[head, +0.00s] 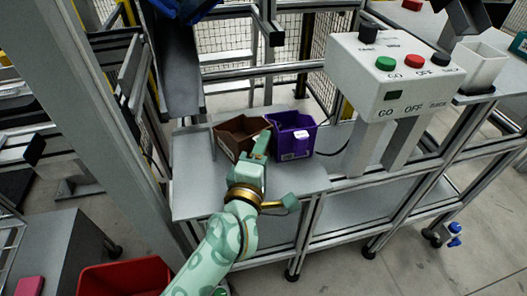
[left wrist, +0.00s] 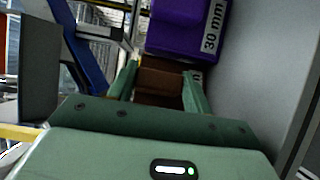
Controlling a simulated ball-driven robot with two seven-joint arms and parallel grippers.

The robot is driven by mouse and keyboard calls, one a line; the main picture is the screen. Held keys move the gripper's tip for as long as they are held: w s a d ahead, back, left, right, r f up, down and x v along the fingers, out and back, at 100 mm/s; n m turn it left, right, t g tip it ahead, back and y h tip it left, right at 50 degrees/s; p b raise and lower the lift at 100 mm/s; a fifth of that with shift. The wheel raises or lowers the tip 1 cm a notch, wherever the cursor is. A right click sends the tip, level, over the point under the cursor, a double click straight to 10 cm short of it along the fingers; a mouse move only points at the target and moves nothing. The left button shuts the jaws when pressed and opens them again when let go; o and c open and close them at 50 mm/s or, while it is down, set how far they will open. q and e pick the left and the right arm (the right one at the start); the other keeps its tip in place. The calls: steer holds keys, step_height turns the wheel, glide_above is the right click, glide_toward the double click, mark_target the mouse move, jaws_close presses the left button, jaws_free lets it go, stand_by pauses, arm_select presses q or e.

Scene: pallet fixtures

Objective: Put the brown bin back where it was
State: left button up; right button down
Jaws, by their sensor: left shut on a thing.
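The brown bin (head: 238,133) is on the grey shelf (head: 190,180), tilted in the picture. Part of it is hidden by my left gripper (head: 262,143). In the left wrist view the brown bin (left wrist: 160,86) sits between the two green fingers of my left gripper (left wrist: 160,80), which is shut on it. I cannot tell whether the bin touches the shelf. A purple bin (head: 291,136) stands just right of the brown bin; it also shows in the left wrist view (left wrist: 180,28), with a "30 mm" label. My right gripper is not in view.
A white control box (head: 385,75) with green, red and black buttons stands to the right of the bins. A grey post (head: 85,90) rises at the left. A red container (head: 125,277) is at the lower left. The shelf's front area is bare.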

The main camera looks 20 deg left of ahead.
arm_select(q)
steer(key=shift+f, duration=0.15)
steer(key=o, duration=1)
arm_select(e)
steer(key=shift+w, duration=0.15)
arm_select(q)
steer(key=shift+r, duration=0.2)
steer(key=s+p, duration=0.1)
steer(key=s, duration=0.3)
steer(key=shift+d+r+p, duration=0.15)
steer(key=shift+p, duration=0.25)
steer(key=s, duration=0.2)
steer(key=s+p, duration=0.1)
steer(key=s, duration=0.5)
steer(key=shift+d+f+p, duration=0.2)
steer(key=shift+d+p, duration=0.1)
steer(key=shift+p, duration=0.05)
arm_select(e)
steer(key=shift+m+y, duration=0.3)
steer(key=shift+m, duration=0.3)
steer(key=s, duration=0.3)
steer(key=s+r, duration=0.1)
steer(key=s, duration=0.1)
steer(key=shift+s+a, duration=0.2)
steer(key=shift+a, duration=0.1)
